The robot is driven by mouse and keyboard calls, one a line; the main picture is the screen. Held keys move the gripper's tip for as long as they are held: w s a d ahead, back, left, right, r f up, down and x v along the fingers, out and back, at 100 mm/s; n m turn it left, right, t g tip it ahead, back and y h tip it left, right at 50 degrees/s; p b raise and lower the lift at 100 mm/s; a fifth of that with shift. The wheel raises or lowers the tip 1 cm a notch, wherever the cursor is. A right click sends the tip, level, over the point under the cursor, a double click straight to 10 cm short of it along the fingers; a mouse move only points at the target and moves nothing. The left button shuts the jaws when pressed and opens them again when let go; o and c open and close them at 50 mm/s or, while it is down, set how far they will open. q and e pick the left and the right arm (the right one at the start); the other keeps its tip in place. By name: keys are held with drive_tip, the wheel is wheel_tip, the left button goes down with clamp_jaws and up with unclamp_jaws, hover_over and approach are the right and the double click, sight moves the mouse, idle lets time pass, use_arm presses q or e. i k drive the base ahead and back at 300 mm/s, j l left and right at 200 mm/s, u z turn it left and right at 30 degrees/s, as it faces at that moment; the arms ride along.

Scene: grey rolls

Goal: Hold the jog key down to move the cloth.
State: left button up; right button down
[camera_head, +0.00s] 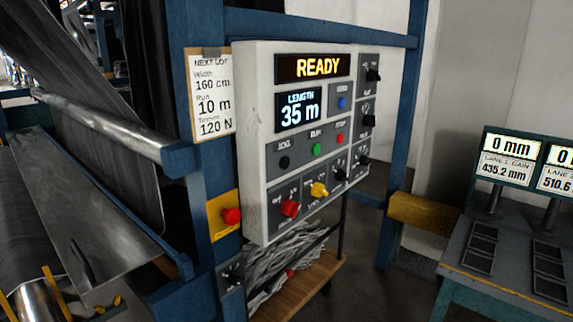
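The black jog key (284,162) is a round button under the label JOG at the left of the key row on the white control panel (257,130). Nothing touches it. The panel's upper display (312,67) reads READY and its length display (298,110) reads 35 m. Grey cloth (108,165) hangs in the machine at the left, passing by a metal roller (110,126). Neither of my grippers is in view.
A green run key (317,150), a red stop key (340,138) and several knobs share the panel. A red emergency button (231,216) sits on a yellow plate below left. A blue post stands beside the panel. A bench with displays (507,158) stands at right.

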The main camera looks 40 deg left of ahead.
sight(285, 162)
drive_tip(key=u, duration=0.4)
drive_tip(key=i+u, duration=0.15)
drive_tip(key=u, duration=0.65)
drive_tip(key=i+l+u, duration=0.1)
drive_tip(key=u, duration=0.3)
